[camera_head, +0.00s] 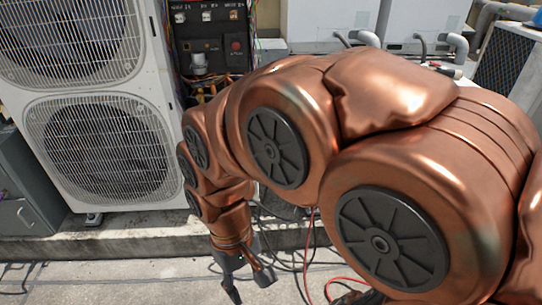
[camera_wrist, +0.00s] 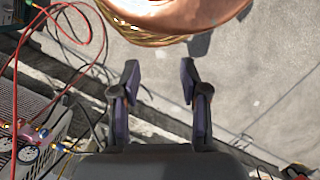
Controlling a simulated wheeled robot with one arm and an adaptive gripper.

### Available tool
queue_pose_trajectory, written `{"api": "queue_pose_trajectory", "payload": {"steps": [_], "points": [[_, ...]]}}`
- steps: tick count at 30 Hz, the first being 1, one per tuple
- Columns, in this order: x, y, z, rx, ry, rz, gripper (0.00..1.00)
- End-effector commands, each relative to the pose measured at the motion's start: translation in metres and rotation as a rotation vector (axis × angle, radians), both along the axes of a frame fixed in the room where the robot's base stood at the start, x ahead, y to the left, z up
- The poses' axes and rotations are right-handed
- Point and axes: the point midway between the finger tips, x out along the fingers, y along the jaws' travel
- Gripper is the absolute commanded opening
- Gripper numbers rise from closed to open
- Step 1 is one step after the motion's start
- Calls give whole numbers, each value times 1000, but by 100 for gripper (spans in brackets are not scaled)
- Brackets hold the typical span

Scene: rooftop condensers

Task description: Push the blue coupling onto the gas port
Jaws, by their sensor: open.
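My gripper (camera_head: 246,282) hangs low over the pale rooftop floor in the head view, below the condenser's base. In the wrist view my gripper (camera_wrist: 159,82) has its two dark fingers well apart, with nothing between them. A gauge manifold (camera_wrist: 28,150) with round dials and small blue, red and yellow fittings is at the left of the wrist view, to the left of the fingers. Whether one blue fitting (camera_wrist: 43,132) is the blue coupling is too small to tell. I cannot make out the gas port in either view; my arm covers much of the head view.
A white condenser with two fan grilles (camera_head: 95,150) stands at left beside an open dark electrical panel (camera_head: 210,45). Red hoses (camera_wrist: 95,45) and black cables loop near the gripper. A concrete ledge (camera_head: 150,240) runs along the base. Floor at the wrist view's right is mostly clear.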

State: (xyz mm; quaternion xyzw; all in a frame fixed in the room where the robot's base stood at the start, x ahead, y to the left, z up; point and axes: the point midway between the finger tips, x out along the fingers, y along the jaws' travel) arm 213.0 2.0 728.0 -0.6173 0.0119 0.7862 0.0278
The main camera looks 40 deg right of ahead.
Motion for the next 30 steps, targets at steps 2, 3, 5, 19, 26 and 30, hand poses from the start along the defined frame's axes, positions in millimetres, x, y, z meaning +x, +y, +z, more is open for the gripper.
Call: {"api": "queue_pose_trajectory", "payload": {"steps": [2,3,5,19,26,30], "points": [[20,-1,-3,12,-14,-73,45],[32,-1,-5,21,-20,-120,45],[53,-3,-7,34,-35,-196,45],[220,-78,-38,151,-152,-857,45],[285,-156,-63,206,-204,-1197,45],[314,-214,-81,241,-233,-1411,45]]}}
